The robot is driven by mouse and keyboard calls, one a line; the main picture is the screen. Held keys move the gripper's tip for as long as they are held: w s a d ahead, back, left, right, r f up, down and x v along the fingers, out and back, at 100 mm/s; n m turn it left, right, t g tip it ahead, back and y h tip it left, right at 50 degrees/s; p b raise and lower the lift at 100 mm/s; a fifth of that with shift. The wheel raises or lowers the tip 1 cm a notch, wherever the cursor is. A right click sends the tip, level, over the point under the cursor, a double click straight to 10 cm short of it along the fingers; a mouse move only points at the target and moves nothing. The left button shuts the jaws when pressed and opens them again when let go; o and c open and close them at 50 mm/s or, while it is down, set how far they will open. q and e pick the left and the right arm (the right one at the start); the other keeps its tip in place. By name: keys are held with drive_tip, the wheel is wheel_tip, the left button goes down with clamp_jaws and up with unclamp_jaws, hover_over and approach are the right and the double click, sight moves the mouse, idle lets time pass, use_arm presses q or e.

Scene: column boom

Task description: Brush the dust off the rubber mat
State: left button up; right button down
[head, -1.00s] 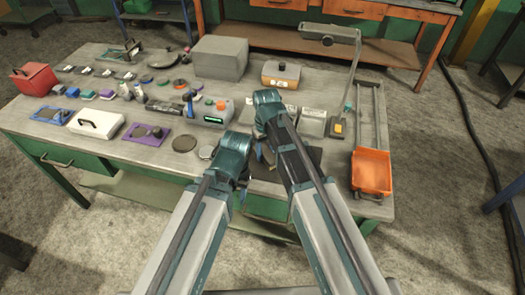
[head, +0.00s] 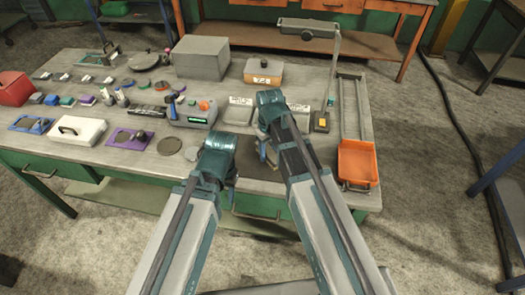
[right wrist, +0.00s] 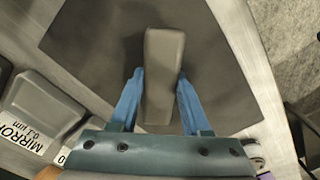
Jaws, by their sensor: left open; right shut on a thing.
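The rubber mat (right wrist: 85,45) is a dark grey flat sheet on the bench under my right gripper. In the head view my arms hide most of it. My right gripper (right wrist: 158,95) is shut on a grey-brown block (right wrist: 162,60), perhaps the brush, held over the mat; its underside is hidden. I cannot tell whether it touches the mat, and I make out no clear dust. In the head view my right gripper (head: 266,152) is mostly behind its own wrist. My left gripper (head: 231,183) is open at the front edge, left of the mat.
An orange dustpan-like tray (head: 357,163) lies at the bench's right end. A lamp post (head: 333,85) stands behind it. Grey labelled trays (head: 240,111), a device with a green display (head: 192,112) and dark discs (head: 170,146) sit left of the mat. Several smaller items fill the left.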

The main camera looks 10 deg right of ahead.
drive_tip(key=shift+d, duration=0.15)
drive_tip(key=shift+s+d+f, duration=0.1)
drive_tip(key=shift+s+d, duration=0.2)
drive_tip(key=shift+d, duration=0.45)
drive_tip(key=shift+s+d+f, duration=0.1)
drive_tip(key=shift+s+d, duration=0.15)
drive_tip(key=shift+d, duration=0.45)
drive_tip(key=shift+r, duration=0.1)
drive_tip(key=shift+d+r, duration=0.2)
drive_tip(key=shift+r, duration=0.1)
drive_tip(key=r+p, duration=0.5)
drive_tip(key=shift+w+a+r+p, duration=0.1)
drive_tip(key=shift+a+r+p, duration=0.1)
drive_tip(key=shift+p, duration=0.15)
wheel_tip(320, 180, up, 3)
drive_tip(key=p, duration=0.3)
